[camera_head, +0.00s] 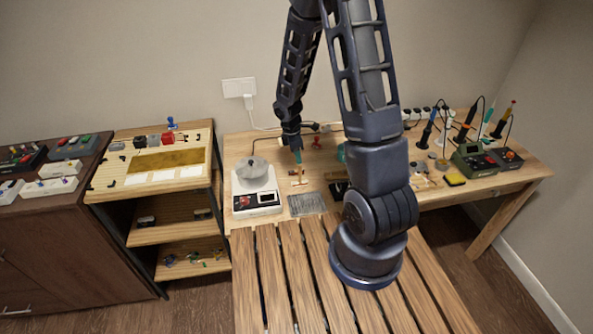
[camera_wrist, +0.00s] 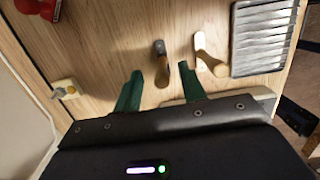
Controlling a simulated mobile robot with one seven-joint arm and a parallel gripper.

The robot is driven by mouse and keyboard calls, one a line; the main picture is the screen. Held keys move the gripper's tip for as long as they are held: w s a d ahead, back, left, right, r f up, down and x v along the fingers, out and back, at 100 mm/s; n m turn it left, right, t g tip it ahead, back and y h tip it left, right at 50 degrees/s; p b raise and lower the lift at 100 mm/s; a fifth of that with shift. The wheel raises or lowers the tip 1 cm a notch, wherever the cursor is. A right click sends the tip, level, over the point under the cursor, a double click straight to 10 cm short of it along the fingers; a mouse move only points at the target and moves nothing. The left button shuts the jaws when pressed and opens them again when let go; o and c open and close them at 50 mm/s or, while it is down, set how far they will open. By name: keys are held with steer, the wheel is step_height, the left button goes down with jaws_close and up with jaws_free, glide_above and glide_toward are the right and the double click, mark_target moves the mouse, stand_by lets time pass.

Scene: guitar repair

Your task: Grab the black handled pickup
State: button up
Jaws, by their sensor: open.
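My gripper (camera_wrist: 161,71) is open, with one green finger on each side of a small upright-looking piece (camera_wrist: 161,63) that has a dark end with a hole and a brown lower part. I cannot tell whether the fingers touch it. A second small piece (camera_wrist: 211,63), pale-ended with a wooden part, lies just right of the right finger. I cannot tell which of them, if either, is the black handled pickup. In the head view my gripper (camera_head: 297,156) hangs low over the bench, just above small wooden pieces (camera_head: 299,182).
A grey ribbed tray (camera_wrist: 262,38) lies right of the pieces and also shows in the head view (camera_head: 306,204). A red object (camera_wrist: 42,8) is at the upper left. A white scale with a grey pot (camera_head: 256,174) stands left of my gripper. Soldering tools (camera_head: 470,120) crowd the right.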

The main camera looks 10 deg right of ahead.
mark_target(297, 171)
step_height(297, 171, down, 3)
steer(key=shift+s+f, duration=0.1)
steer(key=shift+d+f, duration=0.1)
steer(key=shift+f, duration=0.65)
steer(key=shift+c, duration=0.2)
jaws_close()
